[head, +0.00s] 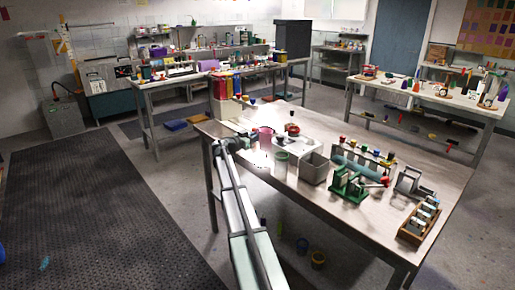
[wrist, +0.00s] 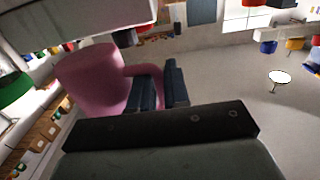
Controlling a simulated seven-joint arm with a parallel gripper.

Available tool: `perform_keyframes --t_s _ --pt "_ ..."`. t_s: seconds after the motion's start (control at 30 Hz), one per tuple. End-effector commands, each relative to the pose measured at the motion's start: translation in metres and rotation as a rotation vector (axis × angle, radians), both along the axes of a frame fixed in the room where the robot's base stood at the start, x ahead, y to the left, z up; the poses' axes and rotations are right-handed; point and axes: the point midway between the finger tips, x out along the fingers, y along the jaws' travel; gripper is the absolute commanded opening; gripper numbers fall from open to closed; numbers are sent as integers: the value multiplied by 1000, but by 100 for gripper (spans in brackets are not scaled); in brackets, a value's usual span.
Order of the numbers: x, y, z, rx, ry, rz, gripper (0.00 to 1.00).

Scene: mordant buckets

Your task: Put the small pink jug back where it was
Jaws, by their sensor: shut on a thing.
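The small pink jug (head: 265,139) is at the left side of the near metal table, beside my gripper (head: 246,142). In the wrist view the pink jug (wrist: 92,78) fills the left part, looking tilted because the camera is turned. Its handle points to the dark fingers of my gripper (wrist: 161,84), which are shut on the handle. I cannot tell whether the jug's base touches the table.
A greenish clear beaker (head: 281,165) stands just in front of the jug. A grey square bin (head: 314,168) is to its right. A green clamp device (head: 352,184) and a wooden rack (head: 418,222) stand further right. The near left tabletop (head: 300,190) has some bare room.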

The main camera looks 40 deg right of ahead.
Motion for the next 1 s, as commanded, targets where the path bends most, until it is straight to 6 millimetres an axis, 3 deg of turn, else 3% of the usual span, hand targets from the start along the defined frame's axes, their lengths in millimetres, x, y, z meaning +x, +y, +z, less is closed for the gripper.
perform_keyframes --t_s 0.5,0.97,1.0 --pt "0 0 -48 -1 1 0 0" --pt "0 0 -54 -1 1 0 0" --pt "0 0 -54 0 0 0 19"
